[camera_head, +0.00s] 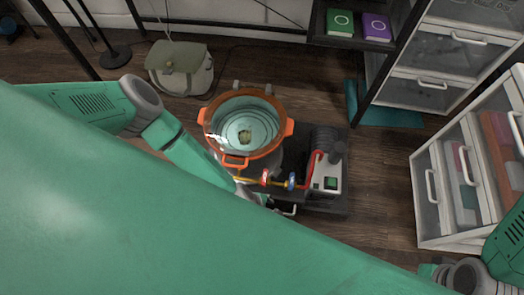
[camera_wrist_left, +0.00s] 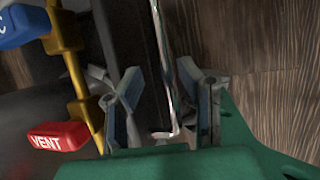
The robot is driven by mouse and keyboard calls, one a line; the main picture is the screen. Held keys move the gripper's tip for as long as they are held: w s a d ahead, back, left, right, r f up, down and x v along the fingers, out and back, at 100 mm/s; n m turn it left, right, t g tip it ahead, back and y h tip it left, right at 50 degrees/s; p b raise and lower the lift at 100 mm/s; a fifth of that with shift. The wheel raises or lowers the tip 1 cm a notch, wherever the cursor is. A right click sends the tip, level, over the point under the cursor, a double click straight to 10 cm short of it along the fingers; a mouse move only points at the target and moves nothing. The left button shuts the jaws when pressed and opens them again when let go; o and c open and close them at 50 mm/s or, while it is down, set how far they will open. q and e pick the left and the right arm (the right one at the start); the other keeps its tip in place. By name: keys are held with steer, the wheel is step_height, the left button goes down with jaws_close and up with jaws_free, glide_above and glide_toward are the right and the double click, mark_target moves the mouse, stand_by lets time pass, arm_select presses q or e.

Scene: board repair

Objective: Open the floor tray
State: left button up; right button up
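A dark low base (camera_head: 325,204) under the pot and pump looks like the floor tray. A thin metal handle (camera_head: 288,211) shows at its near edge. In the left wrist view the bright handle bar (camera_wrist_left: 166,65) runs down between my left fingers and bends near their tips. My left gripper (camera_wrist_left: 165,108) is open around the bar, with a gap on each side. In the head view the left gripper (camera_head: 262,198) is small and partly hidden below the pot. Of my right arm only a part shows at the bottom right; its gripper is out of view.
An orange-rimmed pot (camera_head: 247,122) and a pump (camera_head: 326,175) stand on the base. A red VENT valve (camera_wrist_left: 58,136) and a blue valve (camera_wrist_left: 22,25) sit close left of my left fingers. A bag (camera_head: 181,68) and white drawers (camera_head: 470,175) stand around. Wood floor lies right of the base.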

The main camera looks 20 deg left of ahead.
arm_select(q)
steer(key=v, duration=1.1)
steer(key=shift+a, duration=0.1)
steer(key=s+d+r+m+g, duration=0.2)
steer(key=s+r+m, duration=0.4)
steer(key=m, duration=0.5)
steer(key=w+a+r+m+y, duration=0.15)
steer(key=a+r+m, duration=0.3)
steer(key=a, duration=0.45)
steer(key=a+r+m+y, duration=0.35)
steer(key=a+m, duration=0.25)
steer(key=a, duration=0.2)
step_height(320, 180, up, 14)
steer(key=h+p, duration=0.1)
steer(key=p, duration=1.2)
steer(key=shift+g, duration=0.3)
